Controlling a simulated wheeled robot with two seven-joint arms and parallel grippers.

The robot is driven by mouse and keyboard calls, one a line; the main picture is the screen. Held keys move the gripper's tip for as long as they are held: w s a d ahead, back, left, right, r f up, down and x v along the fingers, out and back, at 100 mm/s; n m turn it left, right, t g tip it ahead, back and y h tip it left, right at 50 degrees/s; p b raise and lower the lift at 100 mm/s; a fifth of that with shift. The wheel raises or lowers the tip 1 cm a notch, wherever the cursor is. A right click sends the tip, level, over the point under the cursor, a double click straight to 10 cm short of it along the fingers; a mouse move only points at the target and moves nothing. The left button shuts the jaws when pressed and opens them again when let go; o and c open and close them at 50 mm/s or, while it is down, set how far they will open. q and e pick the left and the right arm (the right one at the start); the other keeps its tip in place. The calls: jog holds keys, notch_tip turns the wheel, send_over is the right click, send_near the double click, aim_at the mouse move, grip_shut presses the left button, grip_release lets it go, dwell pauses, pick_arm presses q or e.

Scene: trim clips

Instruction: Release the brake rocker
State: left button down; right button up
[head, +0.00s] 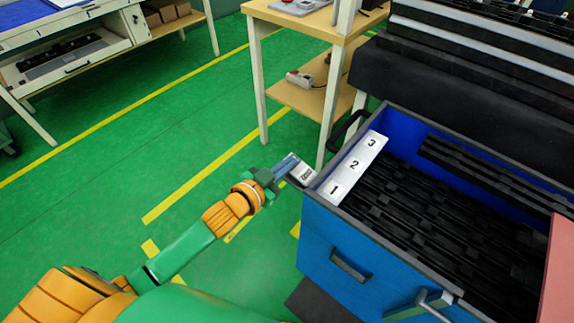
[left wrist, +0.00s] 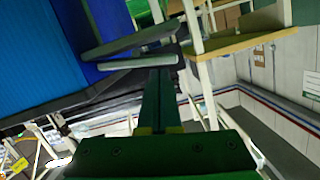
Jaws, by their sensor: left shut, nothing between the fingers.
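My left gripper (head: 288,163) is shut and empty, reaching to the left side of the blue cart (head: 335,238). Its fingertips are at a small pale grey piece with dark marks (head: 303,173) beside the cart's upper left corner; I cannot tell whether they touch. In the left wrist view the shut fingers (left wrist: 160,75) point at two grey bars (left wrist: 125,76) next to the blue side. I cannot tell which part is the brake rocker.
The cart holds several black clips (head: 420,215) and a white strip marked 1, 2, 3 (head: 353,165). A black handle (head: 346,130) juts from its left side. A wooden shelf stand (head: 300,97) is close behind. Green floor (head: 110,150) is clear to the left.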

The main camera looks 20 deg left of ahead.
pick_arm(q)
jog(key=shift+f, duration=0.15)
pick_arm(e)
jog(key=shift+r, duration=0.1)
pick_arm(q)
jog(key=shift+w+a+f+n, duration=0.1)
jog(key=shift+a+f+n, duration=0.1)
jog(key=shift+n, duration=0.1)
pick_arm(e)
jog(key=shift+a, duration=0.15)
pick_arm(q)
jog(key=shift+f, duration=0.1)
pick_arm(e)
jog(key=shift+r, duration=0.15)
pick_arm(q)
jog(key=shift+f+n+h+p, duration=0.1)
jog(key=shift+n+h+p, duration=0.2)
jog(key=shift+p, duration=0.05)
jog(key=shift+w+a+f+n+g+h+p, duration=0.15)
jog(key=shift+a+n+p, duration=0.1)
jog(key=shift+n, duration=0.3)
jog(key=shift+s+a+f+n+g+h+p, duration=0.15)
jog(key=shift+n+p, duration=0.1)
jog(key=shift+n, duration=0.3)
jog(key=shift+w+f, duration=0.1)
pick_arm(e)
jog(key=shift+w+a+r, duration=0.2)
jog(key=shift+a+r, duration=0.3)
jog(key=shift+r, duration=0.15)
